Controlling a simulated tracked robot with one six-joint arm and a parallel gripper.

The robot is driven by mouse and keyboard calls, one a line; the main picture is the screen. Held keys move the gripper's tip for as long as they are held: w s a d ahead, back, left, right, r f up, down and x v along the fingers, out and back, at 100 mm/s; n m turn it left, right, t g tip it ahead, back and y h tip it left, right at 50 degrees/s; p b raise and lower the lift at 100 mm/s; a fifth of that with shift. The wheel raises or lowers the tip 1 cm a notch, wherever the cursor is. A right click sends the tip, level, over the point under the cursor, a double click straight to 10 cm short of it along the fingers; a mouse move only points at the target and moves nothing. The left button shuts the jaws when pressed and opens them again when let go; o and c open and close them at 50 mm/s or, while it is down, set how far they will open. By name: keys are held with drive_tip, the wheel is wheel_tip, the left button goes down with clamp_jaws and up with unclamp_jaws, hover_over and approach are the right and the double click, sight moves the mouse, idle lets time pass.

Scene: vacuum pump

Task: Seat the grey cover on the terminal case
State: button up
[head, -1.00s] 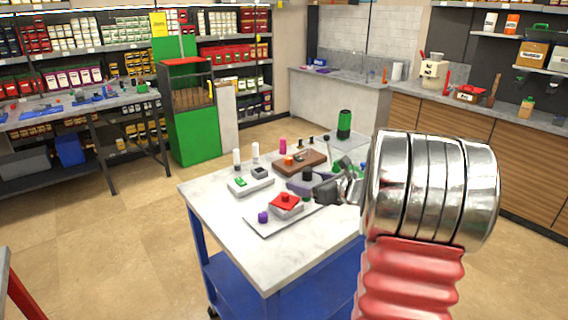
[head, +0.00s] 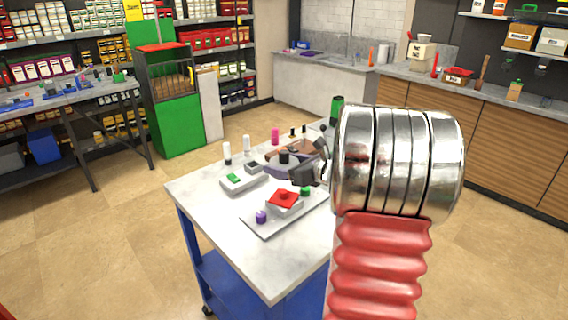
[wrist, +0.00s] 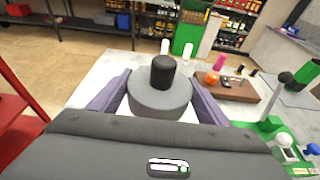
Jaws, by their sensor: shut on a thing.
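The grey cover (wrist: 160,96) is a round grey disc with a black knob on top. My gripper (wrist: 158,88) has its purple fingers closed on both sides of it in the wrist view. In the head view my gripper (head: 286,164) holds it above the table, with the black knob (head: 284,157) showing. I cannot tell for sure which piece is the terminal case. A pale box with a red top (head: 284,199) stands on a flat tray below my gripper. A grey box with a green part and a dark block (head: 241,180) stands left of that.
The marble-topped table (head: 262,270) is clear at its front. A purple knob (head: 261,217) and a green knob (head: 306,191) lie by the red-topped box. White bottles (head: 227,153) and a pink cylinder (head: 275,136) stand behind. A brown tray (wrist: 232,90) lies to the right.

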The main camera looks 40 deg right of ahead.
sight(284, 190)
drive_tip(key=shift+f, duration=0.1)
drive_tip(key=shift+f, duration=2.8)
drive_tip(key=shift+f, duration=1.9)
idle(1.4)
drive_tip(key=o, duration=1.2)
